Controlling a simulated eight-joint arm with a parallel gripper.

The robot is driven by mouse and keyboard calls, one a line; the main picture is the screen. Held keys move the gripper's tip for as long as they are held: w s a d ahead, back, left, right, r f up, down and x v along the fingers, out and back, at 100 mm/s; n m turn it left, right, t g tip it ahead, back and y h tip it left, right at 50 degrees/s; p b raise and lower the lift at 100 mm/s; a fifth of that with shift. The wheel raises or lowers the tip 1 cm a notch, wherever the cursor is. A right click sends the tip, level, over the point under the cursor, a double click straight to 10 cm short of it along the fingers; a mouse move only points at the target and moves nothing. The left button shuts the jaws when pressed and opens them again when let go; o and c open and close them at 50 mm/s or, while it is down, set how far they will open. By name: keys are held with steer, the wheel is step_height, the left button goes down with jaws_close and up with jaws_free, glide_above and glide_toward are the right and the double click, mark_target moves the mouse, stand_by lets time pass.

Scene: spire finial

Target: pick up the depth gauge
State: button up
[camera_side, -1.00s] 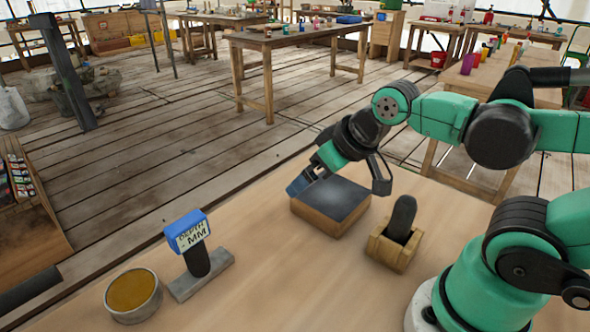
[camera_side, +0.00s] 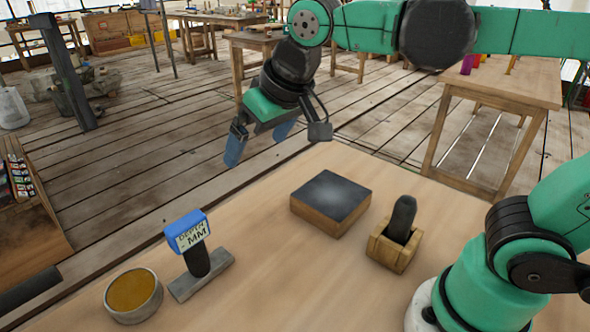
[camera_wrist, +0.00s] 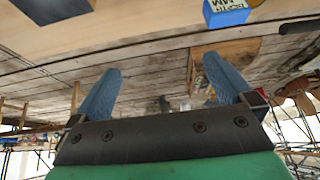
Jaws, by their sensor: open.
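The depth gauge (camera_side: 192,249) stands upright on the bench at the front left, with a blue head marked "DEPTH MM", a dark grip and a flat grey base. Its blue head also shows at the top of the wrist view (camera_wrist: 226,12). My gripper (camera_side: 260,146) is raised above the far edge of the bench, behind and to the right of the gauge and well apart from it. Its two blue fingers are open and empty, and they also show in the wrist view (camera_wrist: 160,90).
A round tin with an amber top (camera_side: 133,294) stands close on the gauge's left. A dark-topped wooden block (camera_side: 331,204) and a wooden holder with a dark rounded piece (camera_side: 396,240) stand to the right. The bench between gauge and block is clear.

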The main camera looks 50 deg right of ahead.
steer(key=g, duration=0.1)
glide_above(186, 222)
steer(key=s, duration=0.1)
steer(key=f, duration=0.2)
step_height(186, 222, down, 4)
steer(key=shift+f, duration=0.9)
steer(key=shift+x, duration=2.7)
steer(key=c, duration=1.3)
steer(key=shift+r, duration=0.15)
